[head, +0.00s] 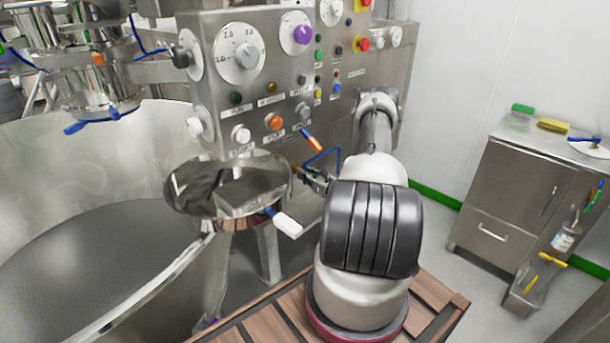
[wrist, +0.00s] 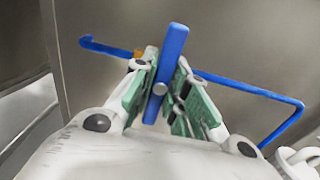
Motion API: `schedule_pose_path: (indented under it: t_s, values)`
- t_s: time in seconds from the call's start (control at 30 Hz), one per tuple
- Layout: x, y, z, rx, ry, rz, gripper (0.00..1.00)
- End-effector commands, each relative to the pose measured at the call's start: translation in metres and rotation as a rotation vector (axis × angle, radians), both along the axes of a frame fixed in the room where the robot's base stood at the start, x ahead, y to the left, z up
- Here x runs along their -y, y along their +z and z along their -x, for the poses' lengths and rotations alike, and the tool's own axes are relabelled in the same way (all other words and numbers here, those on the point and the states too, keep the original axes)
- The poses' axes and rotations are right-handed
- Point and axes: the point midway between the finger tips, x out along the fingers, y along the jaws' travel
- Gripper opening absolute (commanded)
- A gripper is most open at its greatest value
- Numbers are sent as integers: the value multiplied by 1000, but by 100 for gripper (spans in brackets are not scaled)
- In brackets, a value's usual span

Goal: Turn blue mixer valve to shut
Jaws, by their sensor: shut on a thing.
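A blue valve handle (wrist: 172,55), a flat upright bar with a round metal pin, stands between my green-padded fingers in the wrist view. My gripper (wrist: 160,88) is shut on this handle, with its upper end sticking out above the fingertips. In the head view my gripper (head: 316,180) is at the lower right of the steel mixer panel (head: 300,75); the gripped handle is too small to make out there.
A bent blue rod (wrist: 250,87) runs behind the fingers. An orange handle (head: 313,141) is just above my gripper. A white-tipped blue lever (head: 285,223) and round steel lid (head: 230,190) are to its left. A steel cabinet (head: 510,190) stands right.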

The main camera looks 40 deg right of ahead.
Motion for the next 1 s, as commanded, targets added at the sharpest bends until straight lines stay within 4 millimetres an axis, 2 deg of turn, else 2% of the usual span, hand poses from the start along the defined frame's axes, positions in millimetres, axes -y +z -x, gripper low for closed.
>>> schedule_pose_path:
  t_s: [0.03, 0.13, 0.43, 0.57, 1.0]
  values:
    - [0, -2, 1, -4, -1, -1, 21]
    - [0, -1, 1, -3, -1, -2, 39]
    - [0, -1, 1, -1, 0, 0, 39]
    - [2, -1, 9, -2, -2, -1, 39]
    - [15, -1, 98, -2, -5, -2, 39]
